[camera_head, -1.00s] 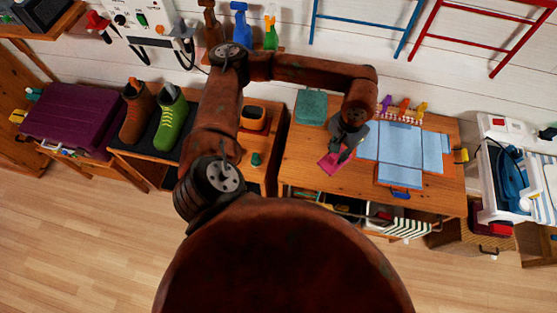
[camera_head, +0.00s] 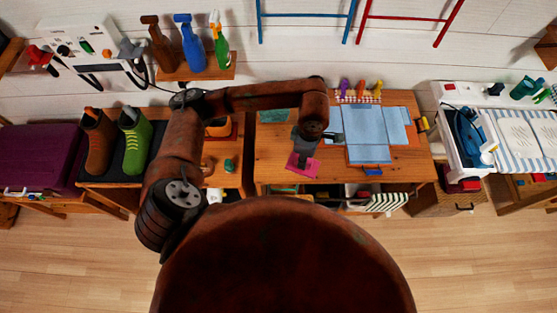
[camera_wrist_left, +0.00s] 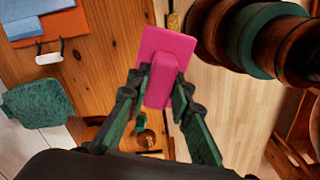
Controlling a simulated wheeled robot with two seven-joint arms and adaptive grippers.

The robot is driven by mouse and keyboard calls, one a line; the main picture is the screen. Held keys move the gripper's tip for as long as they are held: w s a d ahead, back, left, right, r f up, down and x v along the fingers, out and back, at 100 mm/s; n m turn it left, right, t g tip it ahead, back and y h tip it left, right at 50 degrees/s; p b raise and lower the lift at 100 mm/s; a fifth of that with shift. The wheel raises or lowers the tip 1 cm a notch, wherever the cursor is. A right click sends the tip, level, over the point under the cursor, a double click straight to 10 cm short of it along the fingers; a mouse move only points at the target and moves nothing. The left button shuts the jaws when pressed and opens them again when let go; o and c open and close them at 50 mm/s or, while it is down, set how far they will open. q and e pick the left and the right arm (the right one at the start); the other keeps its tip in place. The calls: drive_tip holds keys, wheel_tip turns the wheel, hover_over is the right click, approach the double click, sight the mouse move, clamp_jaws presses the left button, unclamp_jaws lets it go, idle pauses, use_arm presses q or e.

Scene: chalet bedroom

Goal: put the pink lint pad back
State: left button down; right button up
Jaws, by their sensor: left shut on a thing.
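My left gripper (camera_head: 303,150) is shut on the pink lint pad (camera_head: 302,165), above the front left part of the wooden table (camera_head: 270,155). In the left wrist view, the pad (camera_wrist_left: 178,42) is a flat pink plate with a raised pink grip. The gripper's green fingers (camera_wrist_left: 160,88) close on either side of that grip. Bare table and floor show around the pad, which looks raised off the table. My right gripper is in neither view.
Light blue folded cloth (camera_head: 365,130) lies right of the gripper. A teal textured block (camera_head: 273,116) lies at the back left, and colored pegs (camera_head: 361,90) stand along the back. Boots (camera_head: 135,140) stand on the left bench. A white bin (camera_head: 465,135) is at right.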

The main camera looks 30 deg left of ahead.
use_arm(q)
drive_tip(key=n, duration=0.1)
drive_tip(key=d+n, duration=0.1)
drive_tip(key=n, duration=0.1)
drive_tip(key=shift+s+f, duration=0.15)
drive_tip(key=shift+s, duration=0.05)
drive_tip(key=shift+f+n, duration=0.1)
drive_tip(key=shift+n, duration=0.6)
drive_tip(key=w+a+f+p, duration=0.1)
drive_tip(key=a+f, duration=0.3)
drive_tip(key=w+a+f+p, duration=0.1)
drive_tip(key=a+f, duration=0.3)
drive_tip(key=w+a+f+p, duration=0.1)
drive_tip(key=w+a+f, duration=0.1)
drive_tip(key=a+f, duration=0.3)
drive_tip(key=shift+p, duration=0.35)
drive_tip(key=shift+w, duration=0.1)
